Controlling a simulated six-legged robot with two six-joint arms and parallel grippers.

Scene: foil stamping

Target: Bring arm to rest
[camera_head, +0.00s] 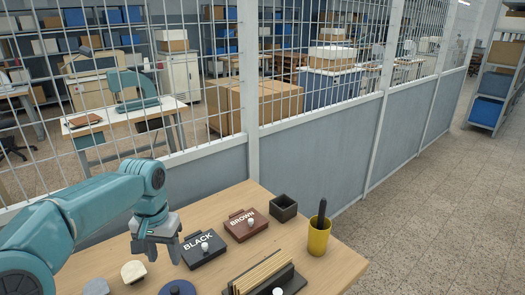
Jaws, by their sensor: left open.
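My left arm comes in from the left, and its gripper (157,248) hangs fingers down over the left part of the wooden table. The gripper is open, with nothing seen between its fingers. It is just left of the black box labelled BLACK (204,250). A brown box labelled BROWN (245,224) lies behind and to the right of the black one. I do not see my right gripper.
The wooden table (335,262) also carries a small dark open box (284,207), a yellow cup (319,238) with a dark-handled tool, a rack of thin strips (262,274), a cream-topped piece (133,272) and a blue round piece (177,288). A wire-mesh partition (300,145) stands behind.

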